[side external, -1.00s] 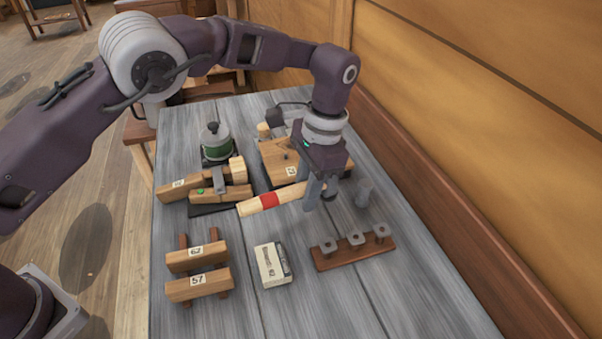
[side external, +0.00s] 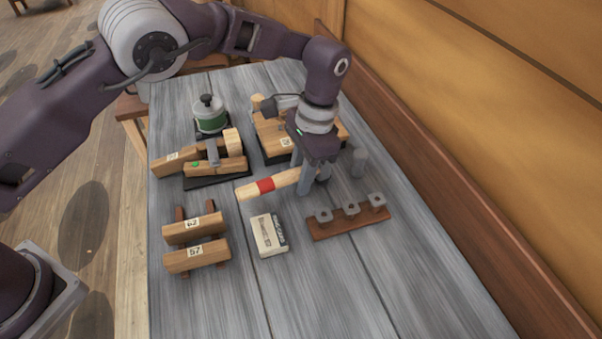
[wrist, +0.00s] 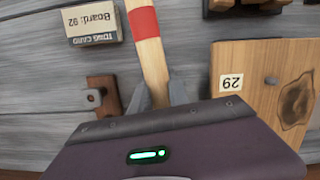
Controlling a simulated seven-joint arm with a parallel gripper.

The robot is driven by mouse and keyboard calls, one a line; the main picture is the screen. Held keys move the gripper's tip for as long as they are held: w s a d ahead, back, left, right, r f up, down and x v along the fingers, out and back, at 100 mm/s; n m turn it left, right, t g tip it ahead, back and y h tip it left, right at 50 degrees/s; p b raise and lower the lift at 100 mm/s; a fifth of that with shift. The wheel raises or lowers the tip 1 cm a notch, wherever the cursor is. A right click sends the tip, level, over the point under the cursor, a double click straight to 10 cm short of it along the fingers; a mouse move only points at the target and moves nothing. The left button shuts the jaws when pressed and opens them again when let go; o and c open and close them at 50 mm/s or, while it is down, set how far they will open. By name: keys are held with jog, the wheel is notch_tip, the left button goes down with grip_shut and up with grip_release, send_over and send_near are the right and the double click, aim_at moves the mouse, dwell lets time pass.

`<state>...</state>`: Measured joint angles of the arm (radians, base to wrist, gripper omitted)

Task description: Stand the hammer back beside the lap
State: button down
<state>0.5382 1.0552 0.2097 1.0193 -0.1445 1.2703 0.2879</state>
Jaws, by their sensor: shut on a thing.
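The hammer (side external: 265,186) has a pale wooden handle with a red band. It is held tilted, its free end pointing left; the handle also shows in the wrist view (wrist: 150,60). My gripper (side external: 312,182) is shut on the handle near its right end. The hammer's head is hidden by my gripper. A broad wooden board labelled 29 (wrist: 230,110), with a small stud and a dark knot, lies beside my gripper; the same board work (side external: 270,130) is behind my gripper in the side view. I cannot tell for certain which part is the lap.
A card box (side external: 268,236), boards 62 and 57 (side external: 196,244), clamped boards (side external: 212,165) and a green canister (side external: 210,116) are left. The front table is clear.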

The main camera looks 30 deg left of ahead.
jog(key=shift+f, duration=0.2)
jog(key=c, duration=1.2)
grip_release()
jog(key=shift+f, duration=0.1)
notch_tip(320, 180, up, 8)
jog(key=shift+r, duration=0.1)
